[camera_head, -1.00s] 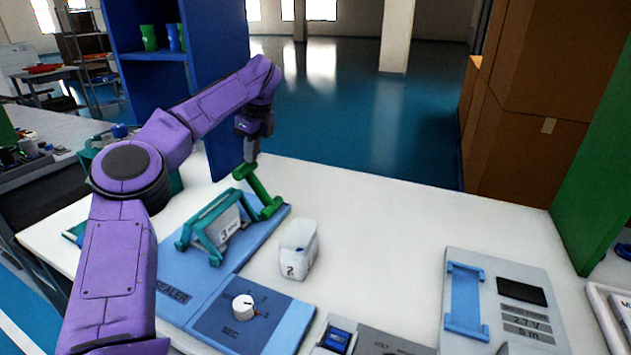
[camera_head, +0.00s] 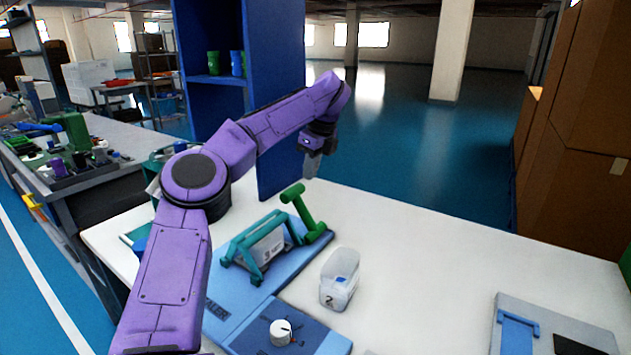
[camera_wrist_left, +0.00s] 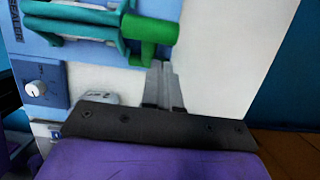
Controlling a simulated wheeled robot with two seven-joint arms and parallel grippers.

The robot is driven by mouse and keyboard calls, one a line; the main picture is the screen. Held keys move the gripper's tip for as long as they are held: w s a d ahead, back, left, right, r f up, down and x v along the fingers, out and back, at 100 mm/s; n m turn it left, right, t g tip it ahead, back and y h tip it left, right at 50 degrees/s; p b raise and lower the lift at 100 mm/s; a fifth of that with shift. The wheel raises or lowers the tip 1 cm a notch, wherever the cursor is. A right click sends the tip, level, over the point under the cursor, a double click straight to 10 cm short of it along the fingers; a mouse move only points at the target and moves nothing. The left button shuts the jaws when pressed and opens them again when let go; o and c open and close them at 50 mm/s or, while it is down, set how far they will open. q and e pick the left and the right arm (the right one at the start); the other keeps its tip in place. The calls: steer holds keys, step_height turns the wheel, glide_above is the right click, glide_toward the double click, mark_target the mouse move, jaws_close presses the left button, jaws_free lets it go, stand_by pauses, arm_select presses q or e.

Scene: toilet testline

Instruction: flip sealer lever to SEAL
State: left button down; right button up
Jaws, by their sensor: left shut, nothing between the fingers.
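The sealer (camera_head: 232,290) is a blue base on the white table, with a teal frame (camera_head: 262,246) around a white block. The green lever (camera_head: 306,212) stands at the frame's right end, leaning up and to the left. My left gripper (camera_head: 312,165) is above and behind the lever, shut and empty, apart from it in the head view. In the left wrist view, the gripper's fingers (camera_wrist_left: 163,88) show together over the white table below the green lever (camera_wrist_left: 150,38). Whether they touch the lever cannot be told there. My right gripper is not in view.
A clear bin marked 2 (camera_head: 340,278) stands right of the sealer. A white knob (camera_head: 280,332) is on the blue panel in front. A grey device (camera_head: 553,325) lies at the right. A blue shelf (camera_head: 275,90) rises behind. The table's middle right is clear.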

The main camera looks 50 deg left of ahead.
arm_select(q)
steer(key=p+v, duration=0.2)
steer(key=v, duration=0.7)
steer(key=shift+a+r+p, duration=0.2)
steer(key=shift+a+p, duration=0.15)
steer(key=shift+a, duration=0.05)
steer(key=shift+s, duration=0.15)
